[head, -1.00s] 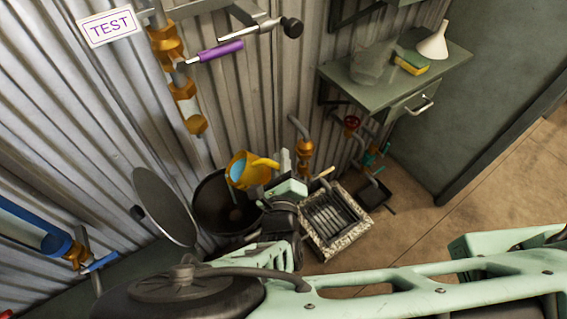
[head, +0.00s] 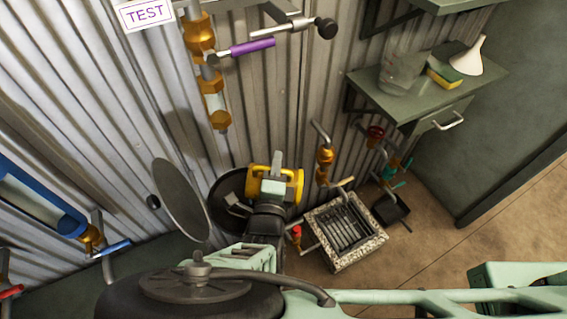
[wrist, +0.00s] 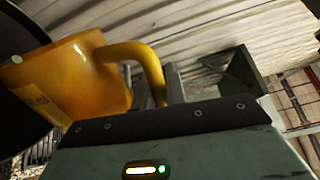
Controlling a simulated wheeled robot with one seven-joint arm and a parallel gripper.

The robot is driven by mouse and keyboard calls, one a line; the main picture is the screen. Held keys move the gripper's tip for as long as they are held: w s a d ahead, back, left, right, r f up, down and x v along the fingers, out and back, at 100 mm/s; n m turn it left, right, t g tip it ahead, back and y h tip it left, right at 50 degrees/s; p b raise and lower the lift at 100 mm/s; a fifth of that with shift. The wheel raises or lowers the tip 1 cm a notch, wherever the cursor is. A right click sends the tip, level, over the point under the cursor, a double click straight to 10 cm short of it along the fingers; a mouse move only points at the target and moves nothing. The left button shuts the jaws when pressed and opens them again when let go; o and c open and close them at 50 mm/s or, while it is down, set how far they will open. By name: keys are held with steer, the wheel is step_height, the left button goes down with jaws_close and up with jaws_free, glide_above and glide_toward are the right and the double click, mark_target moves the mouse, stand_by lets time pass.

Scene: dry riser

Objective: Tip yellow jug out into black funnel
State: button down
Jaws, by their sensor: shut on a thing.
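The yellow jug (head: 294,186) is held by its handle in my gripper (head: 277,168), above the black funnel (head: 221,192) and toward its right side. My gripper hides part of the jug, and its mouth and contents are not visible in the head view. In the wrist view the jug (wrist: 75,88) is tilted, its handle running to the gripper fingers (wrist: 172,86). The dark round funnel (wrist: 18,112) shows behind the jug at the left. I cannot see any liquid pouring.
A round grey lid (head: 181,200) stands raised left of the funnel. A speckled grated basin (head: 345,232) is at right. Red-handled (head: 296,233) and orange pipe fittings (head: 325,157) stand close by. A shelf (head: 420,93) holds a clear jug (head: 399,72), sponge (head: 446,78) and white funnel (head: 468,57).

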steer(key=shift+w+a+n, duration=0.1)
steer(key=shift+a+n, duration=1.3)
steer(key=shift+a, duration=0.15)
steer(key=shift+a+r+n, duration=0.2)
steer(key=shift+a+n, duration=0.55)
steer(key=shift+a, duration=0.2)
steer(key=shift+a+r+n, duration=0.15)
steer(key=shift+a+n, duration=0.6)
steer(key=shift+a, duration=0.15)
stand_by(0.5)
